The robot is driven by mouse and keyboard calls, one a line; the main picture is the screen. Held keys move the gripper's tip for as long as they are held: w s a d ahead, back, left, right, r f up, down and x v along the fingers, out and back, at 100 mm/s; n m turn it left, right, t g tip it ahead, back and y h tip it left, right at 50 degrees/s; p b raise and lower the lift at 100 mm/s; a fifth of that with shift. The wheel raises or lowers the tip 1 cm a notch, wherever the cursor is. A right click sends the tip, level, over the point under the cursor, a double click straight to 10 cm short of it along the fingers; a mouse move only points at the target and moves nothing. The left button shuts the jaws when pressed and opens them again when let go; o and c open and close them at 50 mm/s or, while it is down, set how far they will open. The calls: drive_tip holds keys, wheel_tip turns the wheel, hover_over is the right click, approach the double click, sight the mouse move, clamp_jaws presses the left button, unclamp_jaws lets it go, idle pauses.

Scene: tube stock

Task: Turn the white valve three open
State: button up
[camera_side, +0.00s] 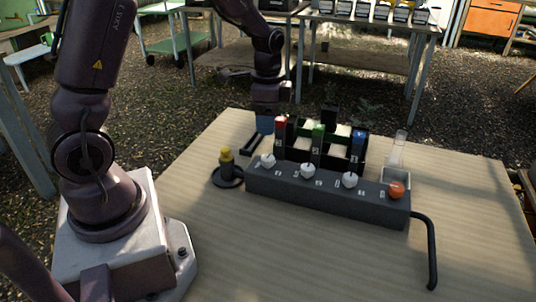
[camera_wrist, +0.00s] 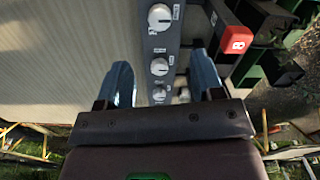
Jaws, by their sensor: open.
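A dark grey valve block (camera_side: 320,197) lies across the table in the side view, with three white knobs on top: left (camera_side: 268,160), middle (camera_side: 308,170) and right (camera_side: 350,180). I cannot read which one is marked three. An orange-red knob (camera_side: 397,190) sits at the block's right end. My gripper (camera_side: 265,124) hangs behind the block's left end, above the table. In the wrist view my gripper (camera_wrist: 161,64) is open and empty, its blue fingers either side of the line of the block. White knobs show there, one (camera_wrist: 159,67) between the fingers and one (camera_wrist: 159,17) beyond.
A black rack with red (camera_side: 281,121), green (camera_side: 318,130) and blue (camera_side: 358,136) topped pieces stands close behind the block. A clear tube (camera_side: 398,148) stands at right, near a black hose (camera_side: 433,255). The front table is clear.

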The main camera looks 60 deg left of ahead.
sight(268, 157)
wheel_tip(268, 157, down, 10)
drive_tip(key=shift+f, duration=0.2)
drive_tip(key=c, duration=0.9)
